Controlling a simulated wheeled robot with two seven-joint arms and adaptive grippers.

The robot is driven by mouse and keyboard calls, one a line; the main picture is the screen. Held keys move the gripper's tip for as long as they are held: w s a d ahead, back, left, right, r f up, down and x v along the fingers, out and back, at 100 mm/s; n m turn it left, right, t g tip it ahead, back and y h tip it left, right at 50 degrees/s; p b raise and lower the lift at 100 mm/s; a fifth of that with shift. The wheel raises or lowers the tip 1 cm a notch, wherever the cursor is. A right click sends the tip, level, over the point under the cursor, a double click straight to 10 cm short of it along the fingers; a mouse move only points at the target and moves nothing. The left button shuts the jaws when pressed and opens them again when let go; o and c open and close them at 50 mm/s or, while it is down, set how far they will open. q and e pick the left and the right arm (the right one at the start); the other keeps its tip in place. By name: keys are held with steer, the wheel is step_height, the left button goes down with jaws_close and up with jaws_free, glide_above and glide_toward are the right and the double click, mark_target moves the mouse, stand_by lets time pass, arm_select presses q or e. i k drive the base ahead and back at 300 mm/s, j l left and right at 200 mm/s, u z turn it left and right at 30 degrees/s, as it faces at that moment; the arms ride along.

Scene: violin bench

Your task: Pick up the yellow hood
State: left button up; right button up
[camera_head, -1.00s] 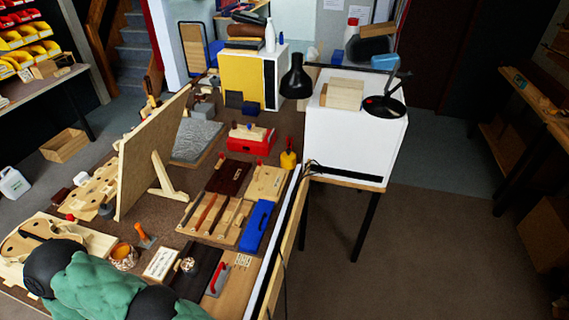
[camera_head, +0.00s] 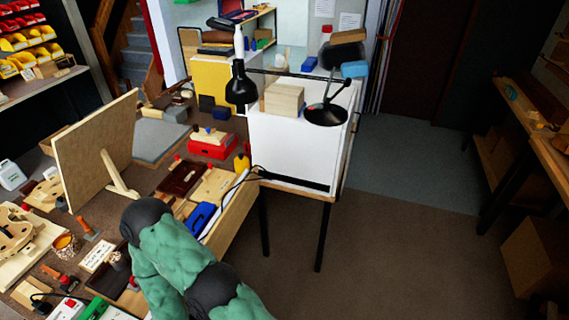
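I cannot make out a clear yellow hood. A small yellow item (camera_head: 242,163) with a dark top stands at the right end of the bench, beside the white cabinet; it is too small to tell what it is. A larger yellow panel (camera_head: 211,83) stands upright at the back of the bench. A green-covered arm of mine crosses the lower middle over the bench's front edge and hides part of the bench. Neither of my grippers is in view.
A white cabinet (camera_head: 290,138) on a dark-legged table carries a black lamp (camera_head: 240,84) and wooden blocks (camera_head: 284,98). A leaning wooden board (camera_head: 95,150), a red box (camera_head: 211,146) and a blue case (camera_head: 197,220) crowd the bench. The brown floor (camera_head: 400,240) at right is clear.

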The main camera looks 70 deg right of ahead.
mark_target(241, 162)
steer(key=i+j+z, duration=0.1)
steer(key=z, duration=2.05)
steer(key=k+j+z, duration=0.1)
steer(key=j, duration=0.25)
steer(key=k+j+z, duration=0.1)
steer(key=j, duration=0.2)
steer(key=k+j+z, duration=0.1)
steer(key=j, duration=0.2)
steer(key=k+j+z, duration=0.1)
steer(key=i+l, duration=0.25)
steer(key=i, duration=0.2)
steer(key=i+l, duration=0.3)
steer(key=i, duration=0.15)
steer(key=i+l, duration=0.25)
steer(key=i, duration=0.25)
steer(key=j+u, duration=0.05)
